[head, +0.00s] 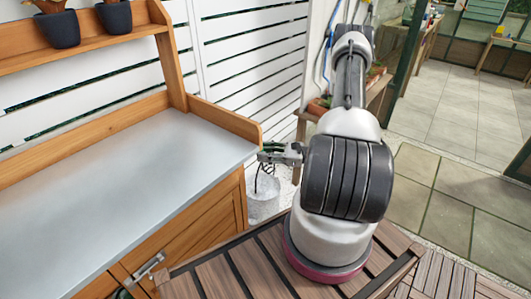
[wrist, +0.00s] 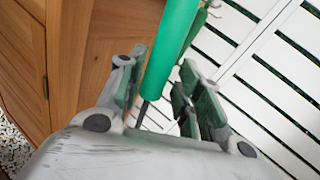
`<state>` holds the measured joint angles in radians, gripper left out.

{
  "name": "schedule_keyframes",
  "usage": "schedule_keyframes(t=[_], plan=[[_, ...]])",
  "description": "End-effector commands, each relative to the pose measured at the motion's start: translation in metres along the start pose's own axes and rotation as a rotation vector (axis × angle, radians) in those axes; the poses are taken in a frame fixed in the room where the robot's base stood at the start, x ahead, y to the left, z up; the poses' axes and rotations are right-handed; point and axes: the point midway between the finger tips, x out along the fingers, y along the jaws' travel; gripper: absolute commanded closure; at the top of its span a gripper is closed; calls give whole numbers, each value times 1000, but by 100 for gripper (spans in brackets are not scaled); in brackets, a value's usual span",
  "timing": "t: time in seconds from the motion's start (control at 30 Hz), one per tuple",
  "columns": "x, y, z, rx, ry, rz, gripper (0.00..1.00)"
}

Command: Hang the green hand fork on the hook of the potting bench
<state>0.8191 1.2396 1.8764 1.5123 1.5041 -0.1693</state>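The green hand fork (wrist: 172,45) shows its green handle in the wrist view, with a thin dark shaft below it. My gripper (wrist: 165,75) has its fingers on either side of the handle's lower part and looks shut on it. In the head view my gripper (head: 268,154) is beside the right end of the potting bench (head: 130,165). Dark tines hang below it. In the wrist view a small curved piece (wrist: 211,8) shows behind the handle at the top; I cannot tell whether it is the hook. The tines are hidden there.
A light grey bucket (head: 263,197) stands on the ground below my gripper. Two dark pots (head: 57,28) sit on the bench's upper shelf. A white slatted fence (head: 255,60) runs behind. The bench top is clear.

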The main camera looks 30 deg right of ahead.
Motion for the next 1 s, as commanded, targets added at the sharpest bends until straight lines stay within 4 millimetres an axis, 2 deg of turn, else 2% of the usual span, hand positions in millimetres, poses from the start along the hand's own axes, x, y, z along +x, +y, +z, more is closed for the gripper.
schedule_keyframes(t=[0.33, 0.47, 0.57, 0.8, 1.0], plan=[[0, 0, 0, 0, 1, 0, 50], [-9, -1, 0, 0, 1, -2, 50], [-26, -1, 0, 0, 1, -4, 50], [-81, -1, 0, -1, 1, -5, 50], [-112, 0, 0, 0, 0, -2, 50]])
